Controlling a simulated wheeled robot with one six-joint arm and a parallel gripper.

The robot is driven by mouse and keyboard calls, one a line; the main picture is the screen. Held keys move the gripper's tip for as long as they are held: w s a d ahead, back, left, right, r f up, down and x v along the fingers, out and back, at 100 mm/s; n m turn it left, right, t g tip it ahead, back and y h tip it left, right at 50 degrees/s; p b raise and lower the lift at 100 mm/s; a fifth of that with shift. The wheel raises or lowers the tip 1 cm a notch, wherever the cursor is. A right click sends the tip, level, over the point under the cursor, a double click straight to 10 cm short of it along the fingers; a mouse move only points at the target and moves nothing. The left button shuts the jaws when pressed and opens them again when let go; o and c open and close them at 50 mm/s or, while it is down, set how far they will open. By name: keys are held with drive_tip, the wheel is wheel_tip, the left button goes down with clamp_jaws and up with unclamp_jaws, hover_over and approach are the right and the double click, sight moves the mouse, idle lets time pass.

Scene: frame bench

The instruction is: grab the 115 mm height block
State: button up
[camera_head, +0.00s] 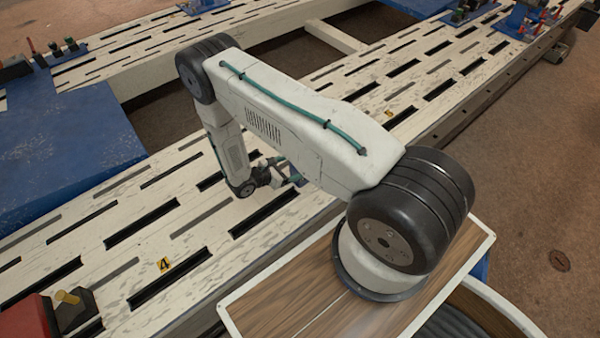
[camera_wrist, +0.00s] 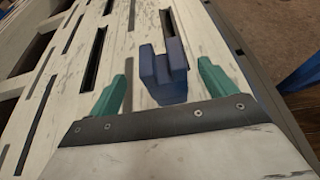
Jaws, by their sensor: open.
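A dark blue block (camera_wrist: 172,88) stands on the white slotted bench in the wrist view, a little ahead of my gripper. It has a stepped or notched top. No height marking on it can be read. My gripper (camera_wrist: 162,80) has two green fingers spread wide, one on each side of the block in the picture. The fingers appear apart from the block, and nothing is held. In the head view my gripper (camera_head: 280,175) is small and low over the bench, partly behind my arm, and the block cannot be made out clearly there.
The slotted bench (camera_head: 185,205) carries a yellow tag marked 4 (camera_head: 164,264). A red and black device (camera_head: 30,318) sits at the lower left. A large blue plate (camera_head: 60,150) lies at left. Blue fixtures (camera_head: 520,20) stand at the far right. Bench around the block looks clear.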

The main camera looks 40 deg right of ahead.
drive_tip(key=x, duration=0.8)
drive_tip(key=shift+s+a+f, duration=0.1)
drive_tip(key=shift+c, duration=0.3)
drive_tip(key=c, duration=1.5)
drive_tip(key=shift+c, duration=0.7)
